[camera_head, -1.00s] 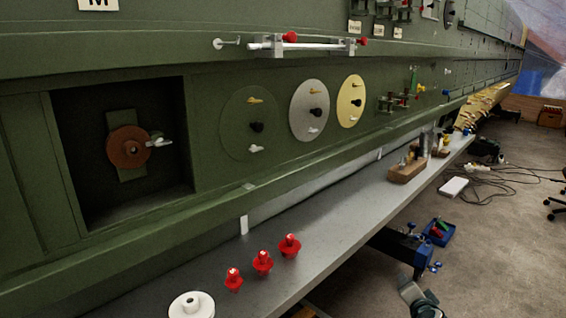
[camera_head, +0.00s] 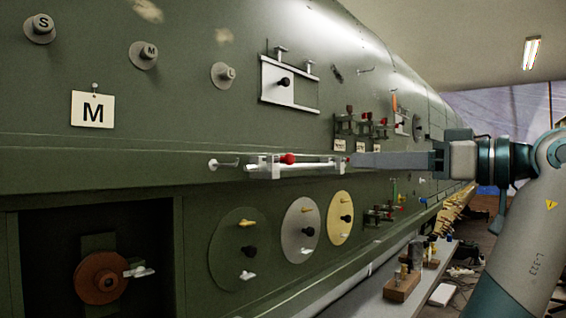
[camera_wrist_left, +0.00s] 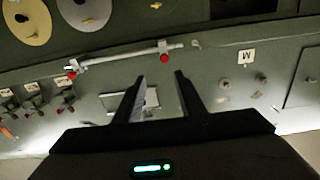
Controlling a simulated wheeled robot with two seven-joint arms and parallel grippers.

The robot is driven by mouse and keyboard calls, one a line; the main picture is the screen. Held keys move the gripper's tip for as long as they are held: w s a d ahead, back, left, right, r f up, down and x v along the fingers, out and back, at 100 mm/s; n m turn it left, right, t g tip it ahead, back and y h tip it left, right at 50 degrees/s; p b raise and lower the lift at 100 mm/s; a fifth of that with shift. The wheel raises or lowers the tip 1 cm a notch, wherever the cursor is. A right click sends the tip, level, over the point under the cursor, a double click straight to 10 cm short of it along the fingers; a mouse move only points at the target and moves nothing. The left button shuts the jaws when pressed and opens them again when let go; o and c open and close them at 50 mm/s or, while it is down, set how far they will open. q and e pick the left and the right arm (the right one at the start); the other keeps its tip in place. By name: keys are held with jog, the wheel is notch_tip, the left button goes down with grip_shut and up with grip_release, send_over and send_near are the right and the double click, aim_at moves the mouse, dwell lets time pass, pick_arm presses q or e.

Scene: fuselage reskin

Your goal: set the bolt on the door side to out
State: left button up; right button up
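The bolt is a pale horizontal rod (camera_head: 310,164) in brackets on the green fuselage wall. In the left wrist view the rod (camera_wrist_left: 125,56) runs across the upper part, with a red knob (camera_wrist_left: 164,59) beyond my fingertips. My left gripper (camera_head: 356,160) is just right of the bolt in the head view. The left wrist view shows its two fingers (camera_wrist_left: 160,84) apart and empty. My right gripper is not in view.
An M label (camera_head: 92,109) hangs at upper left. A dark recess with a brown disc (camera_head: 101,278) is at lower left. Round plates (camera_head: 301,230) lie below the bolt, and a white plate (camera_head: 290,86) above it. A bench (camera_head: 350,303) runs below.

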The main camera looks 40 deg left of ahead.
aim_at(292, 159)
pick_arm(q)
jog(key=shift+s+r+n, duration=0.25)
jog(key=shift+s+n, duration=0.05)
jog(key=shift+s, duration=0.2)
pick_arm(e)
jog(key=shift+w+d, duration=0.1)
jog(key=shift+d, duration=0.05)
